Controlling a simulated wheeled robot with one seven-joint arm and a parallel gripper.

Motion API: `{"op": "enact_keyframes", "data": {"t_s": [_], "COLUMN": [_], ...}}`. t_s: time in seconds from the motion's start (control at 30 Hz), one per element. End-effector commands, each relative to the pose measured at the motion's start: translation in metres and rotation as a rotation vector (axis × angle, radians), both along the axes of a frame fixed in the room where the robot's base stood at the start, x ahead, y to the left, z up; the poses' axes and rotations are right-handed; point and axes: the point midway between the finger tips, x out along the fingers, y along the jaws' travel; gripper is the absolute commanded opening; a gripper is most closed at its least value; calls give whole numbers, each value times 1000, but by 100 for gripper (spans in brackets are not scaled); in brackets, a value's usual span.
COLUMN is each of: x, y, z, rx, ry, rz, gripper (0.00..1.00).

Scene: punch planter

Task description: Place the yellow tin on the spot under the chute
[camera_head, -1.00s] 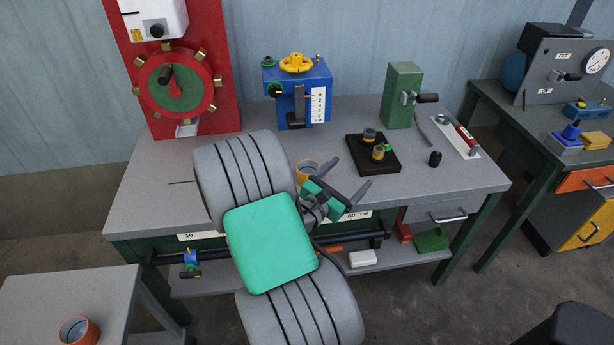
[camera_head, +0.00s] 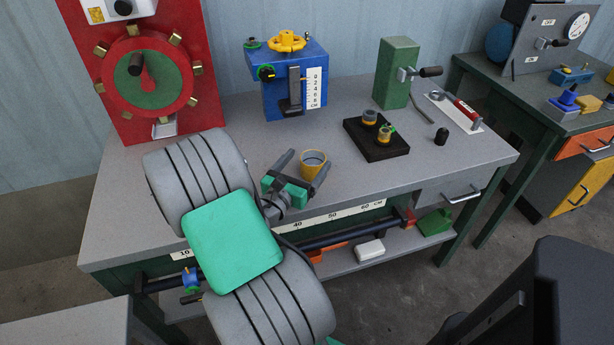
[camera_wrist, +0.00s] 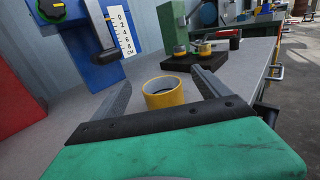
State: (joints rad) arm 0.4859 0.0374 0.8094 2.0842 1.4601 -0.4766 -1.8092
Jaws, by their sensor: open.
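The yellow tin (camera_head: 313,166) stands upright on the grey workbench (camera_head: 235,143), near its front edge; it is open at the top. In the wrist view the tin (camera_wrist: 163,95) is between the two spread fingers, with gaps on both sides. My gripper (camera_head: 305,168) is open, its fingers reaching to either side of the tin. A small pale metal chute (camera_head: 165,127) juts from the foot of the red machine (camera_head: 190,60) at the bench's back left. I cannot make out a marked spot under it.
A blue machine (camera_head: 283,98) with a scale stands at the back middle. A black block with small round parts (camera_head: 377,143) and a green post (camera_head: 394,75) are to the right. Bare bench lies between the tin and the red machine.

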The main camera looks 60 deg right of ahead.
Motion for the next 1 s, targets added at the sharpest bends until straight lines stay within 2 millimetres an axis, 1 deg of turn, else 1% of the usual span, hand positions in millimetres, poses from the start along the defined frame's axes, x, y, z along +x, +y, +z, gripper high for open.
{"op": "enact_keyframes", "data": {"t_s": [0.03, 0.17, 0.27, 0.47, 0.57, 0.73, 0.83, 1.0], "x": [0, 0, 0, -1, -1, -1, 0, 1], "y": [0, 0, -4, -27, -41, -72, -79, -79], "z": [-15, -26, -25, -24, -26, -27, -27, -27], "rx": [0, 0, 0, 1, -1, -1, 0, 0], "ry": [0, -1, -1, -1, -4, -3, -1, 0], "rz": [0, 1, -2, -5, -7, -8, -5, -3], "gripper": [86, 86, 86, 86, 86, 86, 86, 86]}}
